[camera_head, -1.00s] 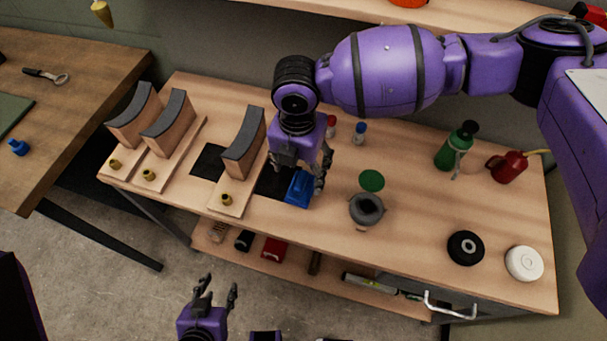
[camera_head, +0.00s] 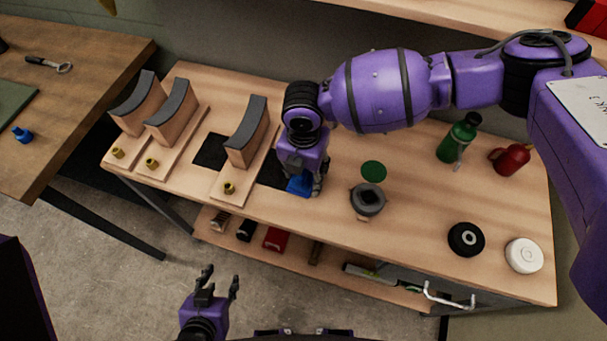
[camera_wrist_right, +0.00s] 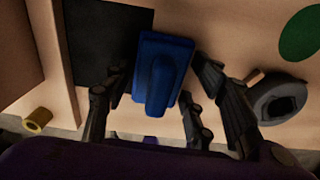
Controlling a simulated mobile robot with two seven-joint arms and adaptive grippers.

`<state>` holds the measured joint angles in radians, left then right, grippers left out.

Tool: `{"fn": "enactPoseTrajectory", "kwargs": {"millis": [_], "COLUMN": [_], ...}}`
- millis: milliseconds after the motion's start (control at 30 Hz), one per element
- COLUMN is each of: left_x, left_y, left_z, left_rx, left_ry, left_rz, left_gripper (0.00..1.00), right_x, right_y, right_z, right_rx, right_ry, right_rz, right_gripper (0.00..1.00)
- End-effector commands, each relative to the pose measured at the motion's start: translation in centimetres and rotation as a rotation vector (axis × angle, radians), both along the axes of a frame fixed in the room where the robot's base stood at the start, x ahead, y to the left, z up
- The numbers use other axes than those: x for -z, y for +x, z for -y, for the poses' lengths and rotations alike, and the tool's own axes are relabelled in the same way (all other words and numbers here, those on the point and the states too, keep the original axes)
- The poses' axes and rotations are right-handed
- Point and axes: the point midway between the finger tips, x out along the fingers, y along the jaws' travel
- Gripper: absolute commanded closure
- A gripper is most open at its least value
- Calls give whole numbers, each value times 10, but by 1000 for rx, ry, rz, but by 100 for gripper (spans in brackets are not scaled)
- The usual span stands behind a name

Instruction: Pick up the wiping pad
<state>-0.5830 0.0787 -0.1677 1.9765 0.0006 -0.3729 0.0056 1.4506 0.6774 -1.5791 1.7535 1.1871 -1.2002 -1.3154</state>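The wiping pad looks like a blue block with a raised blue grip along its top; it shows in the right wrist view (camera_wrist_right: 162,75) and partly in the head view (camera_head: 298,186). My right gripper (camera_head: 306,190) is over it, hiding much of it from the head camera. In the right wrist view its fingers (camera_wrist_right: 160,95) are spread, one on each side of the pad, with gaps visible. The pad rests on the workbench, at the edge of a dark square. My left gripper (camera_head: 218,284) is open and empty, in front of the bench.
A wooden stand with a curved dark top (camera_head: 247,130) is close on the left of my right gripper. A grey round part (camera_head: 368,198) and a green disc (camera_head: 373,171) lie to its right. A black disc (camera_head: 466,239) and a white disc (camera_head: 523,255) are farther right.

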Motion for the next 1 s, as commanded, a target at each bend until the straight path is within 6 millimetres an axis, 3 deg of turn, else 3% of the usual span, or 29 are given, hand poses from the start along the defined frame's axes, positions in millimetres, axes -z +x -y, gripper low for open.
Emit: {"fn": "enactPoseTrajectory", "kwargs": {"millis": [33,200,567,767,1000], "left_x": [0,1,0,-2,-10], "left_y": [-1,-1,-1,1,5], "left_z": [0,0,-1,-2,-1], "left_rx": [0,0,2,2,3], "left_ry": [0,0,3,3,1], "left_rz": [-1,-2,-2,2,10], "left_gripper": [60,60,60,60,60], "right_x": [0,0,-7,-34,-87], "right_y": [0,0,1,1,-44], "right_z": [0,0,0,-1,-6], "right_rx": [0,0,1,-1,-7], "right_ry": [0,0,2,3,4], "right_rz": [0,0,2,4,5], "right_gripper": [60,80,80,80,80]}}
